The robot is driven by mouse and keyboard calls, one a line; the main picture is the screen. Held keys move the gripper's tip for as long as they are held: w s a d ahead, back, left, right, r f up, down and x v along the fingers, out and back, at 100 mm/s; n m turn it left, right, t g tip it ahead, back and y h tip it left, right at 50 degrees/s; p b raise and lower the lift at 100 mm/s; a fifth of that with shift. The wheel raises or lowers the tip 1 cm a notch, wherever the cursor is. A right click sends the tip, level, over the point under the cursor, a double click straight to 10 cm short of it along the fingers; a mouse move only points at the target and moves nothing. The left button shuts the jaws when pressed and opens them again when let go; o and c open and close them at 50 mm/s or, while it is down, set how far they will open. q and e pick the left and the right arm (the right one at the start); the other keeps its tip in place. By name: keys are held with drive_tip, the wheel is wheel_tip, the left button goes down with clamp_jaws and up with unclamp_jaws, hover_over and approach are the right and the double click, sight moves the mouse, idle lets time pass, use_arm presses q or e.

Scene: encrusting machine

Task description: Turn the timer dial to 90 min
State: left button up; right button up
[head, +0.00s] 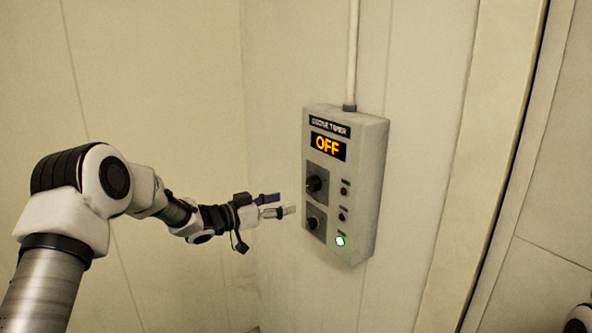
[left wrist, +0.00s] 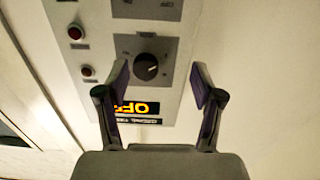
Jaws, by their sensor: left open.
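The timer box (head: 369,190) is a grey unit on the wall, and its display (head: 327,146) reads OFF in orange. It has an upper black dial (head: 315,184) and a lower black dial (head: 313,222) on dark plates. My left gripper (head: 282,203) is open and empty, just left of the box and apart from it. In the left wrist view the picture is upside down. There, one black dial (left wrist: 146,66) with a pale mark shows between the open fingers (left wrist: 158,85), ahead of their tips. The display (left wrist: 137,108) shows below that dial. My right gripper is not in view.
A lit green button (head: 340,241) and two dark red buttons (head: 344,201) line the box's right side. A conduit (head: 352,50) runs up from its top. A door frame edge (head: 490,190) stands to the right.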

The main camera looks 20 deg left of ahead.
sight(309, 186)
use_arm(q)
drive_tip(key=d+r+p, duration=0.2)
drive_tip(key=d+r, duration=0.2)
drive_tip(key=r, duration=0.1)
drive_tip(key=w, duration=0.1)
drive_tip(key=w+f+p, duration=0.1)
drive_tip(key=w, duration=0.1)
drive_tip(key=w+d, duration=0.1)
drive_tip(key=shift+w+d+f, duration=0.1)
drive_tip(key=shift+w+f, duration=0.2)
drive_tip(key=shift+d, duration=0.1)
drive_tip(key=shift+s+d+r, duration=0.2)
drive_tip(key=shift+s+r, duration=0.2)
drive_tip(key=shift+s, duration=0.15)
drive_tip(key=c, duration=0.5)
drive_tip(key=shift+a+f, duration=0.1)
drive_tip(key=c, duration=0.6)
drive_tip(key=shift+a, duration=0.1)
drive_tip(key=shift+c, duration=0.2)
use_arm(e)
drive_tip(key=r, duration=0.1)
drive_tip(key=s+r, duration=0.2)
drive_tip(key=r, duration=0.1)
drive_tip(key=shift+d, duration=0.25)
